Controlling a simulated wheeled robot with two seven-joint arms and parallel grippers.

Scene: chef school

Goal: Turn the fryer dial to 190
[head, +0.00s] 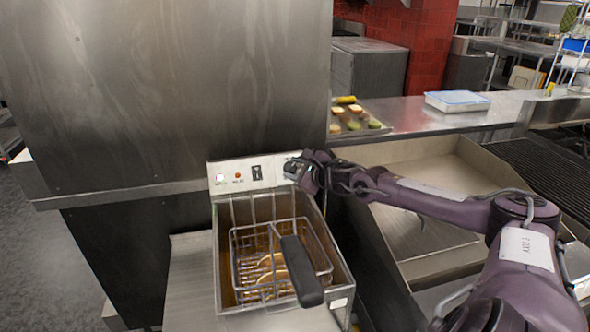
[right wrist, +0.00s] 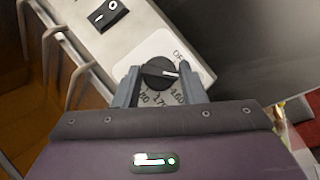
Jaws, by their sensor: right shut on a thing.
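The fryer (head: 344,272) stands at the front centre, with a light control panel (head: 229,179) along its back. The dial is a round black knob (right wrist: 160,73) with a white pointer line; numbers and part of an "OFF" mark show around it. The pointer is aimed toward the right in the right wrist view; 190 cannot be read clearly. My right gripper (head: 296,166) is at the right end of the panel, and its fingers are shut on the dial, one on each side, in the right wrist view (right wrist: 160,84). The dial is hidden behind the gripper in the head view. My left gripper is not in view.
A wire basket (head: 240,256) with food and a black handle (head: 301,271) sits in the fryer below my right arm. A black rocker switch (right wrist: 109,14) is beside the dial. A steel hood (head: 190,80) rises behind. A tray of food (head: 345,130) lies on the back counter.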

